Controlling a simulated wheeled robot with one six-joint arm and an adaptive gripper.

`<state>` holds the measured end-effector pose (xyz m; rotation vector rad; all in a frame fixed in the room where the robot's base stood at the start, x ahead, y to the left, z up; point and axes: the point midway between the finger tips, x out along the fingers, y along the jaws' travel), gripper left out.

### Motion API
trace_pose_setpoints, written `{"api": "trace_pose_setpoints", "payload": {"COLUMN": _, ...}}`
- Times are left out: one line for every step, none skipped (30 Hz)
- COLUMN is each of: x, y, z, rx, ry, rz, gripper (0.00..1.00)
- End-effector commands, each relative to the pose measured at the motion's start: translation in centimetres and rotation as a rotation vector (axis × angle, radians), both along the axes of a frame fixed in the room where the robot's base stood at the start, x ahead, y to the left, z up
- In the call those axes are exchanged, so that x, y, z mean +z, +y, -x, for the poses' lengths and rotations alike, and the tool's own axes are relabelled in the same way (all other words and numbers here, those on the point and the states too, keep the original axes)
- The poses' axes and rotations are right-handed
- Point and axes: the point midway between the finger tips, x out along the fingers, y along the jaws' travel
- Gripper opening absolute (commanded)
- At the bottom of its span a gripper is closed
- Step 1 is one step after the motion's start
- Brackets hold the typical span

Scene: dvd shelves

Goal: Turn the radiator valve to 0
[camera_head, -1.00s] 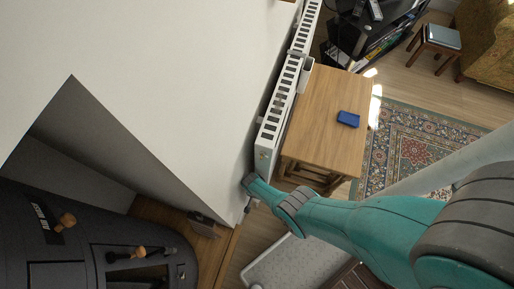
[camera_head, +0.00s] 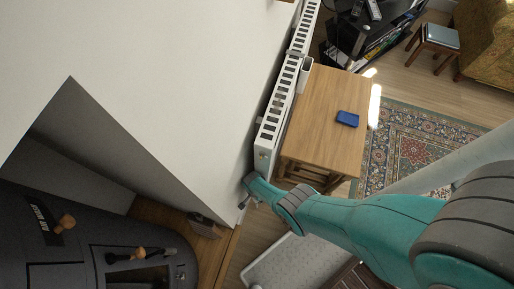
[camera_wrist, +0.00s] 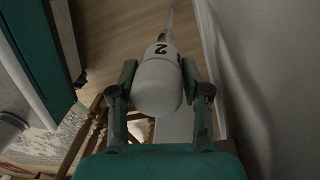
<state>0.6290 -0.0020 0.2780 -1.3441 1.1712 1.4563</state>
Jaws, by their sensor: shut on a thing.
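The radiator valve (camera_wrist: 161,80) is a white rounded knob with a dark "2" on its side, facing the camera in the wrist view. My gripper (camera_wrist: 160,72) is shut on it, one dark finger pad on each side of the knob. In the head view my gripper (camera_head: 249,182) is at the near end of the long white radiator (camera_head: 264,158), low beside the wall. There the valve is mostly hidden by my gripper. Any pointer mark on the valve is too small to tell.
A wooden table (camera_head: 325,130) with a blue object (camera_head: 347,118) stands close beside the radiator. The white wall (camera_head: 180,70) is tight on the other side. A dark stove (camera_head: 70,245) is at lower left. A patterned rug (camera_head: 410,150) lies beyond the table.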

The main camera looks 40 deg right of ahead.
Motion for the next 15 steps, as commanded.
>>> {"api": "trace_pose_setpoints", "payload": {"x": -0.03, "y": -0.03, "z": 0.11, "rx": 0.0, "ry": 0.002, "rz": 0.0, "gripper": 0.12}}
{"api": "trace_pose_setpoints", "payload": {"x": -0.03, "y": -0.02, "z": 0.11, "rx": 0.0, "ry": 0.002, "rz": 0.0, "gripper": 0.12}}
{"api": "trace_pose_setpoints", "payload": {"x": -0.03, "y": -0.02, "z": 0.11, "rx": 0.001, "ry": 0.002, "rz": 0.0, "gripper": 0.12}}
{"api": "trace_pose_setpoints", "payload": {"x": -0.03, "y": -0.02, "z": 0.11, "rx": 0.001, "ry": 0.002, "rz": 0.0, "gripper": 0.49}}
{"api": "trace_pose_setpoints", "payload": {"x": -0.03, "y": -0.02, "z": 0.11, "rx": 0.001, "ry": 0.002, "rz": 0.0, "gripper": 0.57}}
{"api": "trace_pose_setpoints", "payload": {"x": -0.03, "y": -0.02, "z": 0.11, "rx": 0.001, "ry": 0.002, "rz": 0.0, "gripper": 0.67}}
{"api": "trace_pose_setpoints", "payload": {"x": -0.03, "y": -0.01, "z": 0.1, "rx": 0.001, "ry": 0.002, "rz": 0.0, "gripper": 0.73}}
{"api": "trace_pose_setpoints", "payload": {"x": -0.03, "y": -0.01, "z": 0.09, "rx": 0.001, "ry": 0.002, "rz": 0.0, "gripper": 0.73}}
{"api": "trace_pose_setpoints", "payload": {"x": -0.02, "y": -0.01, "z": 0.08, "rx": 0.001, "ry": 0.001, "rz": 0.0, "gripper": 0.73}}
{"api": "trace_pose_setpoints", "payload": {"x": -0.02, "y": -0.01, "z": 0.07, "rx": 0.001, "ry": 0.001, "rz": 0.0, "gripper": 0.73}}
{"api": "trace_pose_setpoints", "payload": {"x": -0.01, "y": 0.0, "z": 0.06, "rx": 0.001, "ry": 0.001, "rz": 0.0, "gripper": 0.73}}
{"api": "trace_pose_setpoints", "payload": {"x": -0.01, "y": 0.0, "z": 0.05, "rx": 0.001, "ry": 0.001, "rz": 0.0, "gripper": 0.73}}
{"api": "trace_pose_setpoints", "payload": {"x": -0.01, "y": 0.0, "z": 0.05, "rx": 0.001, "ry": 0.001, "rz": 0.0, "gripper": 0.73}}
{"api": "trace_pose_setpoints", "payload": {"x": -0.02, "y": 0.0, "z": 0.04, "rx": 0.001, "ry": 0.001, "rz": 0.0, "gripper": 0.73}}
{"api": "trace_pose_setpoints", "payload": {"x": -0.01, "y": 0.0, "z": 0.04, "rx": 0.001, "ry": 0.001, "rz": 0.0, "gripper": 0.73}}
